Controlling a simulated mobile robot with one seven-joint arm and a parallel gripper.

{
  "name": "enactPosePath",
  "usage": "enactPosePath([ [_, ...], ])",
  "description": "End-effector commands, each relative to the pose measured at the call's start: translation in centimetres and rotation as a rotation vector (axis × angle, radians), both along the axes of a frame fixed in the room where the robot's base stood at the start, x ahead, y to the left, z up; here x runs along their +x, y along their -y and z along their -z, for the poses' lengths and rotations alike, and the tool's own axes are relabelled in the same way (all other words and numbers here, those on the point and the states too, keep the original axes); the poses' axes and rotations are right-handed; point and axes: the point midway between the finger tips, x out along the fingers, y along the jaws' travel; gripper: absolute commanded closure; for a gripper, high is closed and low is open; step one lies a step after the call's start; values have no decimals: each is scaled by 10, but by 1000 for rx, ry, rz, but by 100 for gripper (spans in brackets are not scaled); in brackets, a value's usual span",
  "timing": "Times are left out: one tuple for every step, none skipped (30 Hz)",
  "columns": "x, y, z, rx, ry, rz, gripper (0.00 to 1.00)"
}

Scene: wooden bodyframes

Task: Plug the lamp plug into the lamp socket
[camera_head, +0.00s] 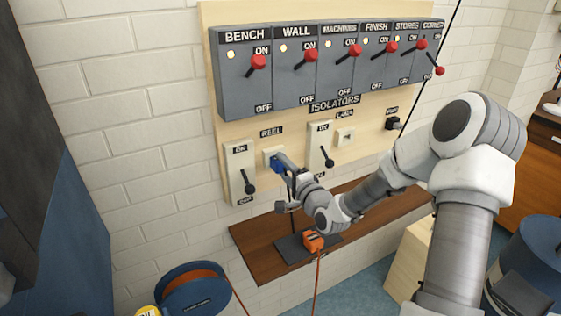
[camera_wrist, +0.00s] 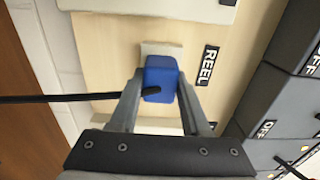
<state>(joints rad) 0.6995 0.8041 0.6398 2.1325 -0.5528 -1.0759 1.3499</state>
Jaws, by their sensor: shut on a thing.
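My gripper (camera_head: 284,165) is shut on a blue plug (camera_head: 276,163) at the white socket (camera_head: 268,152) beside the REEL label. The wrist view shows the blue plug (camera_wrist: 160,78) between my two fingers (camera_wrist: 160,92), with a black cable running left from it. The plug is against the socket face; how deep it sits is hidden. The lamp socket (camera_head: 345,137), under the LAMP label, is a white square further right and looks empty. I cannot tell from its look whether the blue plug is the lamp plug.
An orange plug-like piece (camera_head: 313,241) with an orange cord lies on the brown shelf (camera_head: 375,222). A black plug (camera_head: 392,123) sits on the board at right. Switch levers (camera_head: 249,187) (camera_head: 328,162) flank the REEL socket. A row of grey isolators (camera_head: 245,85) is above. A blue reel (camera_head: 194,293) stands below.

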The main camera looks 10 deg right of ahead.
Motion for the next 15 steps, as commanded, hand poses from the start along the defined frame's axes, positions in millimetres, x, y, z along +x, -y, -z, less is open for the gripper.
enactPosePath([
  [-1, 0, 0, -1, 1, 0, 100],
  [-1, 1, 0, -1, 1, 0, 100],
  [-2, 1, -1, -1, 1, 0, 100],
  [-2, 1, -1, -1, 1, 0, 100],
  [-3, 1, -1, -1, 1, 0, 100],
  [-3, 1, -1, -1, 1, 0, 100],
  [-4, 1, -1, -1, 1, 0, 100],
  [-4, 1, -1, -1, 1, 0, 100],
  [-5, 1, 0, -1, 1, 0, 100],
  [-5, 2, 0, -1, 1, 0, 100],
  [-6, 2, 0, -1, 1, 0, 100],
  [-6, 2, 0, -1, 1, 0, 100],
  [-7, 2, 0, -1, 1, -1, 100],
  [-7, 2, 0, -1, 1, -1, 100],
  [-8, 2, 0, -1, 1, 0, 100],
])
